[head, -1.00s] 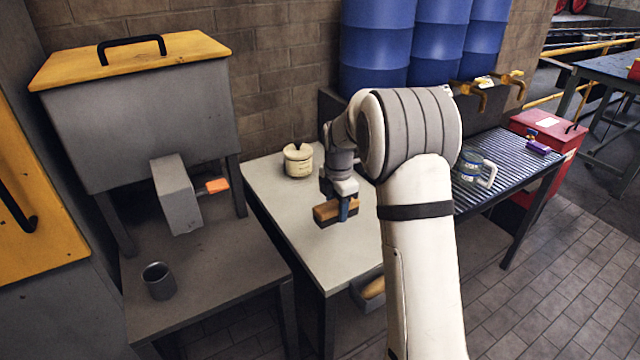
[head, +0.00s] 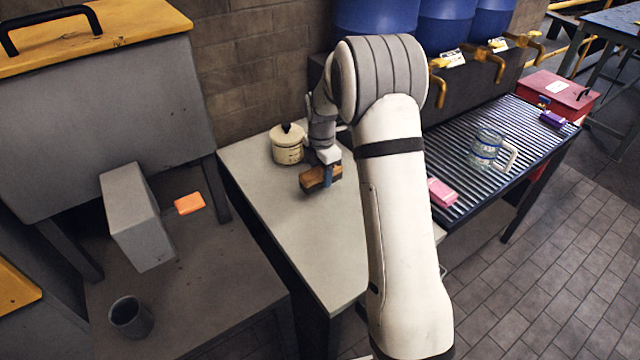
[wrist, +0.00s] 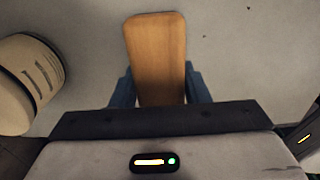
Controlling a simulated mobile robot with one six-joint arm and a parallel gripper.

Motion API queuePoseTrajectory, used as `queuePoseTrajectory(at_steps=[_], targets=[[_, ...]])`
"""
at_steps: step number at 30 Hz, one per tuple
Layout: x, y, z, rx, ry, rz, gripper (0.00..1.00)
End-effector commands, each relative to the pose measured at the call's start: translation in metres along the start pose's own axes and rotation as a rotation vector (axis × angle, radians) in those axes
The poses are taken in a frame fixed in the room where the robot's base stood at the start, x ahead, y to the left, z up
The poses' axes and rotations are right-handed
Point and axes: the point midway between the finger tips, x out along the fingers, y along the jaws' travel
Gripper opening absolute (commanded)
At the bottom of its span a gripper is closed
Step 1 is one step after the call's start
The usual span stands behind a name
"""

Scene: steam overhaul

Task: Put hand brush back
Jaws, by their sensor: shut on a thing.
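The hand brush (head: 313,180) has a brown wooden back and is at the middle of the pale table (head: 335,245). My gripper (head: 328,174) is shut on it, with a blue finger showing on the near side. In the wrist view the wooden back of the brush (wrist: 157,55) points away between the two blue fingers of my gripper (wrist: 160,88). I cannot tell whether the brush touches the table top.
A cream pot (head: 287,145) stands just behind the brush. A grey hopper with an orange piece (head: 189,203) and a grey cup (head: 130,316) are left. A ribbed drainer (head: 500,150) at right holds a pink block (head: 442,193) and a glass jug (head: 487,147).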

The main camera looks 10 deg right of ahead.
Motion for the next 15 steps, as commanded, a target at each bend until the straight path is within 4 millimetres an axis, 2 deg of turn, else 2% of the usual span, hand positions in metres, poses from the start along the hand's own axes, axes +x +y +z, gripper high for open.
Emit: queuePoseTrajectory(at_steps=[5,10,15], targets=[[0.014,0.0,-0.001,-0.001,0.0,0.0,0.23],[0.038,0.0,-0.001,-0.001,0.001,-0.001,0.23],[0.041,0.001,-0.001,-0.002,-0.001,0.002,0.23]])
